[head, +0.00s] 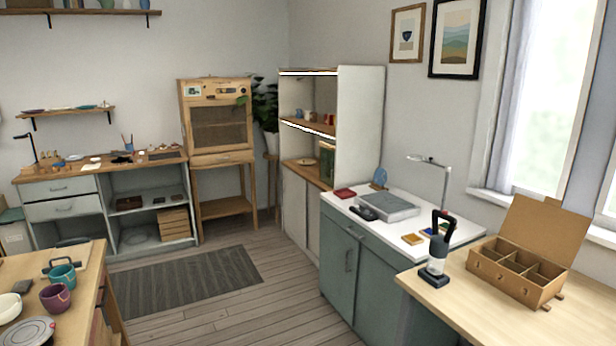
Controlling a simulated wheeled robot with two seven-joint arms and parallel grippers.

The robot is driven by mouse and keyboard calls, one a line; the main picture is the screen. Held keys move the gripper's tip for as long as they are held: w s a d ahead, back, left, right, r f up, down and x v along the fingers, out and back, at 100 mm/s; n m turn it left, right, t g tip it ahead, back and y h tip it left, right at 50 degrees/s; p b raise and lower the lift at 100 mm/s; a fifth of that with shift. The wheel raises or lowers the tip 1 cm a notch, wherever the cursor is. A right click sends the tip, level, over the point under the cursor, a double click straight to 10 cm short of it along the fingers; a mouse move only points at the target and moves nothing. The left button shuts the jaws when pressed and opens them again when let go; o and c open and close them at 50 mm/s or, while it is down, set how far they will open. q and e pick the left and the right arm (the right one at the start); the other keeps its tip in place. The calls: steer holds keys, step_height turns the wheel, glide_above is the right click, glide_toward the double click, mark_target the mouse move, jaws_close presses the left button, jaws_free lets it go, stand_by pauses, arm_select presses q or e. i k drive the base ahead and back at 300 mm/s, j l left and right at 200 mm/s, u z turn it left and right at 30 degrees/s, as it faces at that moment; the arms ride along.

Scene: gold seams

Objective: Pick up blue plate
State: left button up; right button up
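Neither of my grippers is in view.
On the white top are a grey flat device (388,207), a red box (345,193) and a lamp (444,180). A wooden table with a divided box (515,271) stands at the front right. Another table (75,250) with cups is at front left.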

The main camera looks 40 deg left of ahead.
mark_target(380, 178)
steer(key=u, duration=0.9)
steer(key=i+l+u, duration=0.25)
steer(key=i, duration=0.25)
steer(key=i+j+u, duration=0.15)
steer(key=i+u, duration=0.55)
steer(key=i, duration=0.25)
steer(key=i+l+u, duration=0.15)
steer(key=i+u, duration=0.25)
steer(key=i+j+z, duration=0.2)
steer(key=i, duration=0.4)
steer(key=i+z, duration=0.2)
steer(key=i, duration=0.45)
steer(key=i+z, duration=0.25)
steer(key=z, duration=0.2)
steer(key=i+j+z, duration=0.2)
steer(key=z, duration=0.2)
steer(key=i+j+z, duration=0.15)
steer(key=z, duration=0.3)
steer(key=i+j+z, duration=0.15)
steer(key=j+z, duration=0.25)
steer(key=i+j+z, duration=0.15)
steer(key=z, duration=0.3)
steer(key=i+j+z, duration=0.2)
steer(key=z, duration=0.15)
steer(key=i+j+z, duration=0.15)
steer(key=j+z, duration=0.2)
steer(key=i+j+z, duration=0.15)
steer(key=j+z, duration=0.2)
steer(key=i+j+z, duration=0.1)
steer(key=j+z, duration=0.6)
